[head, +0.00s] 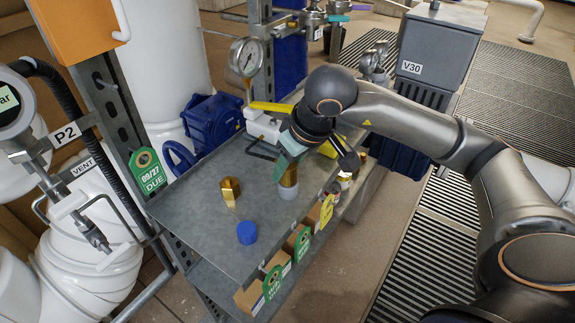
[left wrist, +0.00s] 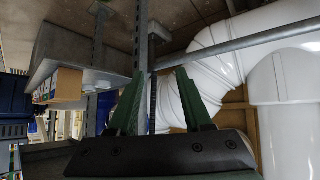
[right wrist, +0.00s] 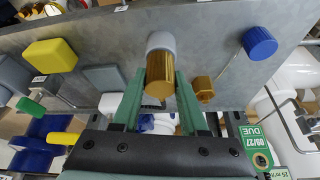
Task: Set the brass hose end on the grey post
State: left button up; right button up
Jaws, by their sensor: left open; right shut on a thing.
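The brass hose end (head: 290,177) is a gold cylinder between the fingers of my right gripper (head: 284,163), which is shut on it. The grey post (head: 285,191) is a short, round, light grey stub on the metal shelf, directly below the hose end. In the right wrist view, the hose end (right wrist: 159,88) lines up with the grey post (right wrist: 161,41); I cannot tell whether it is seated or just above. My left gripper (left wrist: 160,74) is open and empty, away from the shelf, and out of the head view.
The grey shelf (head: 200,203) also holds a brass hex fitting (head: 229,190), a blue cap (head: 247,232) and a yellow-handled valve (head: 272,107). A pressure gauge (head: 246,57) rises at the back. Tagged boxes (head: 278,265) line a lower level. The shelf's front left is clear.

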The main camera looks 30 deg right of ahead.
jog(key=o, duration=1.2)
jog(key=shift+r, duration=0.2)
pick_arm(q)
jog(key=d+r, duration=0.1)
jog(key=w+r+p, duration=0.1)
jog(key=r, duration=0.1)
jog(key=shift+d+h, duration=0.3)
jog(key=shift+d, duration=0.1)
pick_arm(e)
jog(key=v, duration=1.2)
pick_arm(q)
jog(key=shift+s, duration=0.1)
pick_arm(e)
jog(key=shift+s, duration=0.1)
